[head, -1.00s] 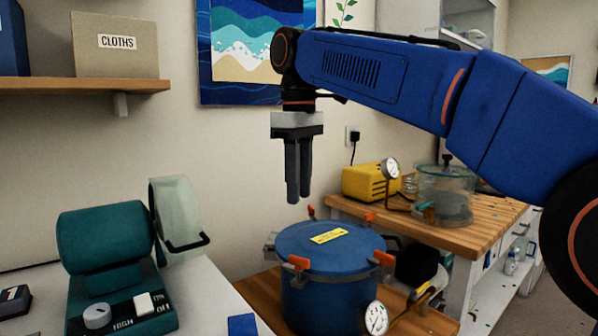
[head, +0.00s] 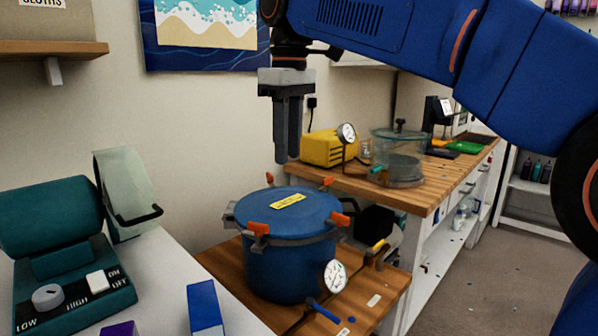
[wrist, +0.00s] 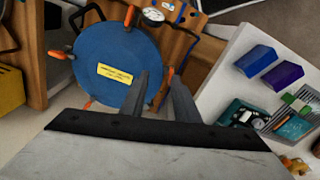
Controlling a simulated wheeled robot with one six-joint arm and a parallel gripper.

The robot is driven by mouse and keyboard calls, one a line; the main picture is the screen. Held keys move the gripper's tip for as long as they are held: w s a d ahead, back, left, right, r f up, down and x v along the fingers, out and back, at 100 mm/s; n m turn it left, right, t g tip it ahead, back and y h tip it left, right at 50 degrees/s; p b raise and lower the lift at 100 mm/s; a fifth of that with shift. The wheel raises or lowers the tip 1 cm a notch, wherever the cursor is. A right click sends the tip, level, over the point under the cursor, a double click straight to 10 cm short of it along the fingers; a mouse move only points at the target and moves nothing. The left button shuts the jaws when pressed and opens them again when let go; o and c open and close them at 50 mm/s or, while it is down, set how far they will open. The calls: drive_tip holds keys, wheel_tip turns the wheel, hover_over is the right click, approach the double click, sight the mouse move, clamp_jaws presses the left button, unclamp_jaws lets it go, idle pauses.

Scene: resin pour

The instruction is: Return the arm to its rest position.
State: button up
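My blue arm reaches in from the right in the head view, bent, with its wrist pointing down. My gripper (head: 287,160) hangs above the lid of a blue pressure pot (head: 290,265), with clear air between. In the wrist view the two grey fingers of my gripper (wrist: 158,76) stand apart with nothing held between them. The pot's blue lid (wrist: 115,60) fills the upper left there, with a yellow label and orange clamp handles around its rim. The lid sits on the pot.
Left of the pot, a white table holds a teal machine (head: 60,240) and a blue box (head: 204,308). Behind, a wooden bench (head: 425,190) carries a yellow unit (head: 328,148) and a clear chamber (head: 398,160). A shelf (head: 50,48) juts out upper left. Floor shows at right.

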drive_tip(key=s+d+f+m+t, duration=0.1)
drive_tip(key=s+d+f+m, duration=0.25)
drive_tip(key=d+f, duration=0.55)
drive_tip(key=s+d+f+m+t, duration=0.1)
drive_tip(key=s+d+f+m, duration=0.25)
drive_tip(key=d, duration=0.95)
drive_tip(key=s+d+f+m, duration=0.2)
drive_tip(key=s+d+f, duration=0.1)
drive_tip(key=f, duration=0.4)
drive_tip(key=s+d+f+m+t, duration=0.1)
drive_tip(key=s+d+f, duration=0.3)
drive_tip(key=s+f, duration=0.2)
drive_tip(key=s+d+f+m+t, duration=0.1)
drive_tip(key=s+d+f, duration=0.3)
drive_tip(key=f, duration=0.4)
drive_tip(key=shift+s+d+f+m, duration=0.25)
drive_tip(key=shift+s+m, duration=0.15)
drive_tip(key=shift+m, duration=0.4)
drive_tip(key=shift+r, duration=0.1)
